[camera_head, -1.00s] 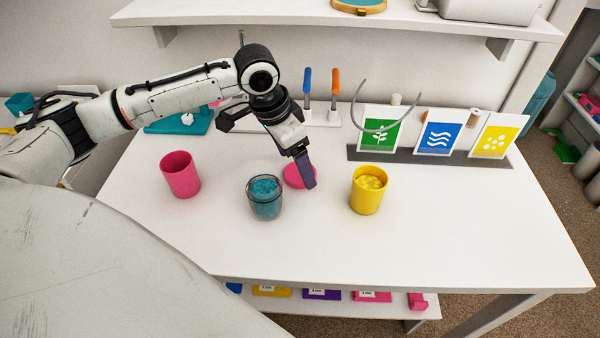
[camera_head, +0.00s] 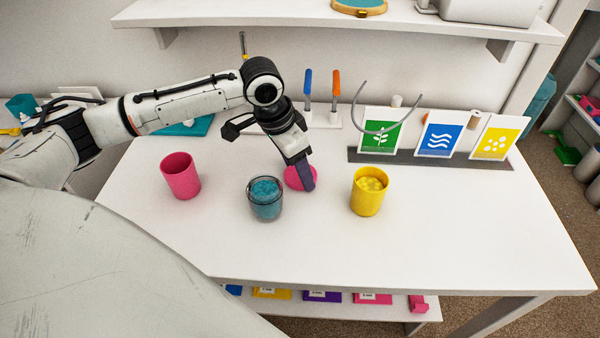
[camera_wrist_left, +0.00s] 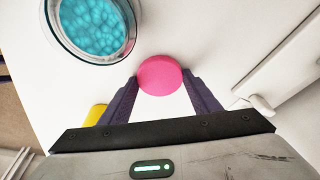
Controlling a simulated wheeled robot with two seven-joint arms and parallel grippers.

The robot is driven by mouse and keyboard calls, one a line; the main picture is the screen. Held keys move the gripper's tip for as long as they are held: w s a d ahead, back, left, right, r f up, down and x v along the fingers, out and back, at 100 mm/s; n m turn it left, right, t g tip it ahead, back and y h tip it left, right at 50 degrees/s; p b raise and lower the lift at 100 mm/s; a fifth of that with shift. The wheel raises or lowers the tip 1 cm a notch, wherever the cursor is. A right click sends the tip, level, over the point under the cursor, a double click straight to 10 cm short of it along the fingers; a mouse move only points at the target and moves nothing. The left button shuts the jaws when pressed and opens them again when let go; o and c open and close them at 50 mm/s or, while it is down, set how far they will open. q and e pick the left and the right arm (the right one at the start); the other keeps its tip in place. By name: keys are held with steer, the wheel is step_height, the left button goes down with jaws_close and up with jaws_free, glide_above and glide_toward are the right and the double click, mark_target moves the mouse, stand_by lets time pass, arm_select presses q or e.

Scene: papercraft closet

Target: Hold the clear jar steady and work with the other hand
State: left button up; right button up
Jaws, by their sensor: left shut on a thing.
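The clear jar (camera_head: 265,208) stands upright on the white table with blue-teal contents. It also shows at the top left of the left wrist view (camera_wrist_left: 97,52). My left gripper (camera_head: 309,187) is to the right of the jar and apart from it, low over the table. It is shut on a round pink disc (camera_head: 292,178), which sits between the fingertips in the left wrist view (camera_wrist_left: 160,77). The fingers partly hide the disc in the head view. My right gripper is in neither view.
A pink cup (camera_head: 180,177) stands left of the jar, and a yellow cup (camera_head: 366,201) with yellow contents stands right of my gripper. Cards (camera_head: 438,136) stand in a grey holder at the back right. The table's front and right are clear.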

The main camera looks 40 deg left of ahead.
mark_target(297, 175)
arm_select(q)
step_height(297, 175, up, 10)
steer(key=p, duration=0.1)
stand_by(0.4)
